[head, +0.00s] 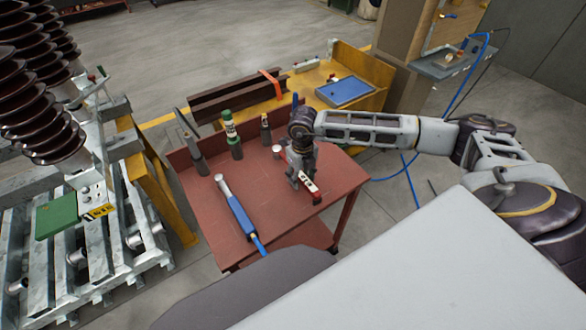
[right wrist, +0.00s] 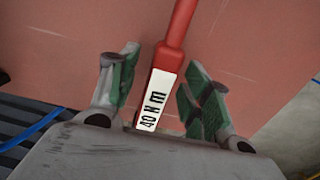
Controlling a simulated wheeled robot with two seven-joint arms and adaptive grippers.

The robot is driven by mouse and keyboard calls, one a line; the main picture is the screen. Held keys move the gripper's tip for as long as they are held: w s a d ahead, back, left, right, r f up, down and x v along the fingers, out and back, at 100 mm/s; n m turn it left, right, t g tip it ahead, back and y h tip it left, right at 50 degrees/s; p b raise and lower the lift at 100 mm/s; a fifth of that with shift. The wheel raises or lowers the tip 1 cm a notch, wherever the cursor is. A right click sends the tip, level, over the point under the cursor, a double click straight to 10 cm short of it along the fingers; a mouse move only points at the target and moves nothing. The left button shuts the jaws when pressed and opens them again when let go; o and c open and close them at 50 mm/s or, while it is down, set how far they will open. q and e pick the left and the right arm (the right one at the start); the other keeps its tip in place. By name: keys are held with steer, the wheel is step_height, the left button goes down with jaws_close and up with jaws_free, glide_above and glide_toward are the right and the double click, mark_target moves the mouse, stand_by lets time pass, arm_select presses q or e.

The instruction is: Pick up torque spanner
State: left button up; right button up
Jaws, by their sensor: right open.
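A red torque spanner (head: 309,184) with a white label lies on the red table (head: 205,205), largely covered by my right gripper in the head view. In the right wrist view the red spanner (right wrist: 162,85) shows its handle with a white label reading "40 N m". My right gripper (head: 300,182) points down over the spanner. Its two green-padded fingers are open, one on each side of the handle, with gaps between. The spanner's far end is cut off in the right wrist view. My left gripper is not in view.
A blue-handled tool (head: 240,216) lies on the table to the left. A green-and-white bottle (head: 232,138), a dark bottle (head: 266,130) and a small light cylinder (head: 277,152) stand towards the back. A yellow bench with a blue tray (head: 345,91) is behind.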

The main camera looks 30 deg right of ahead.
steer(key=shift+f, duration=0.2)
stand_by(0.3)
jaws_close()
